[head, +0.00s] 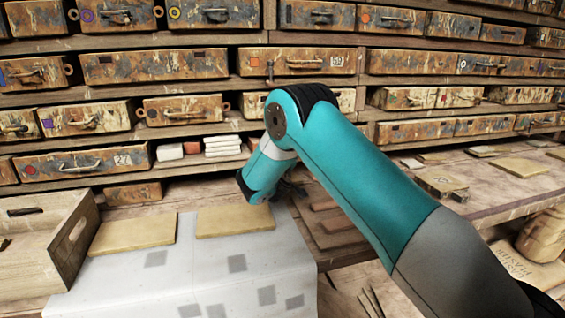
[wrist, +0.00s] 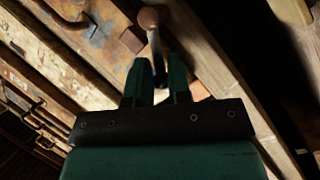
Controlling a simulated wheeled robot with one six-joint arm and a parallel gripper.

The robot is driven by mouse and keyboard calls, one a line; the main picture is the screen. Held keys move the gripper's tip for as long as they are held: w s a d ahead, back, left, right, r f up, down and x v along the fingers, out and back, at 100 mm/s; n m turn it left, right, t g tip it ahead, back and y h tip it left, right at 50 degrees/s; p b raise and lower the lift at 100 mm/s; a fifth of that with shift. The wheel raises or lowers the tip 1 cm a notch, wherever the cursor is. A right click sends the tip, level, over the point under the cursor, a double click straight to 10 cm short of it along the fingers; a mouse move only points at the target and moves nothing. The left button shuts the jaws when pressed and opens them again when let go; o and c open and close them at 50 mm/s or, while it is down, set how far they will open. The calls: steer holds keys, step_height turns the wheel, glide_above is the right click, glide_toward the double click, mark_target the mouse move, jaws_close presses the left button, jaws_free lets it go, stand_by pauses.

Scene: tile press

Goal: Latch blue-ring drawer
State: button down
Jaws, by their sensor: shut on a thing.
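My gripper (wrist: 160,72) is shut on a slim metal latch lever (wrist: 154,42) in the wrist view. The lever has a round rusty end at its top and runs down between the two green fingers. A rusty drawer front (wrist: 108,38) with a dark handle (wrist: 66,18) lies just left of the lever. No blue ring shows on the visible part of that front. I cannot tell for sure which drawer there bears a blue ring.
Rows of worn metal drawers fill the shelves in the head view. An open wooden box (head: 72,240), two tan tiles (head: 235,221) and a pale patterned sheet (head: 130,280) lie on the bench. White tiles (head: 222,145) sit on a shelf. A wooden rail (wrist: 205,50) runs right of the lever.

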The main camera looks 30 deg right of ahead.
steer(key=shift+s+d+r+m+y, duration=0.1)
steer(key=shift+d+r+m+y, duration=0.2)
steer(key=shift+m, duration=0.5)
steer(key=shift+a, duration=0.1)
steer(key=c, duration=1.2)
jaws_free()
steer(key=b+v, duration=0.5)
steer(key=v, duration=1.2)
steer(key=shift+a+r+b, duration=0.15)
steer(key=shift+r+b, duration=0.15)
steer(key=shift+b, duration=0.05)
steer(key=shift+s, duration=0.15)
